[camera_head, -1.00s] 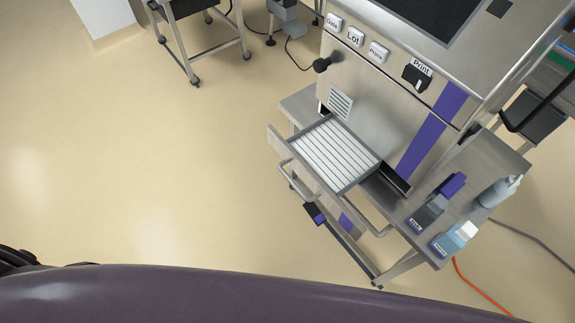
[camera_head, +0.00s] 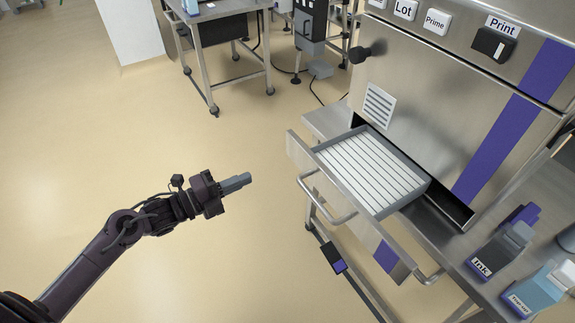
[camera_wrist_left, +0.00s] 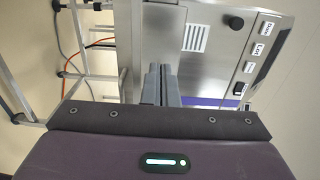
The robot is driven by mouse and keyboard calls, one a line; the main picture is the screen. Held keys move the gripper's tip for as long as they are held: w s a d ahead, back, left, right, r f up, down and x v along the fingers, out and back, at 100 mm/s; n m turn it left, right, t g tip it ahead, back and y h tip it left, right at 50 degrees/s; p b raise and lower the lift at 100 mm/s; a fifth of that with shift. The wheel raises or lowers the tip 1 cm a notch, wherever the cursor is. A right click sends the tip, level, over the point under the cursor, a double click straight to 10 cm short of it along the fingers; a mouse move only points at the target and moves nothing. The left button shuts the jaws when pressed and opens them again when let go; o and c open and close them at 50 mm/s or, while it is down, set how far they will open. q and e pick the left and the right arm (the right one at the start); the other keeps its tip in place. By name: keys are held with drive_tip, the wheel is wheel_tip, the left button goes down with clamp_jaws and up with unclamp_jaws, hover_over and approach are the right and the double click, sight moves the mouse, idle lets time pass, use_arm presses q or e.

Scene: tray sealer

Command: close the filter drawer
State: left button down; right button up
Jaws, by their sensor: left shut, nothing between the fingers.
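The filter drawer (camera_head: 432,184) sticks out of the steel machine, with a white slatted filter (camera_head: 370,168) lying in it. Its steel front panel (camera_head: 330,185) carries a long bar handle (camera_head: 350,216). My left gripper (camera_head: 246,179) is shut and empty, left of the drawer front and apart from it, pointing toward it. In the left wrist view the shut fingers (camera_wrist_left: 160,84) point at the machine face and hide part of it. My right gripper is not in view.
The machine (camera_head: 450,110) has a black knob (camera_head: 368,51) and label buttons above the drawer. Open floor (camera_head: 180,260) lies around my left arm.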

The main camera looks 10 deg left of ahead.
sight(296, 157)
use_arm(q)
drive_tip(key=x, duration=1.1)
drive_tip(key=shift+w+d, duration=0.1)
drive_tip(key=shift+w, duration=0.05)
drive_tip(key=shift+w+d, duration=0.35)
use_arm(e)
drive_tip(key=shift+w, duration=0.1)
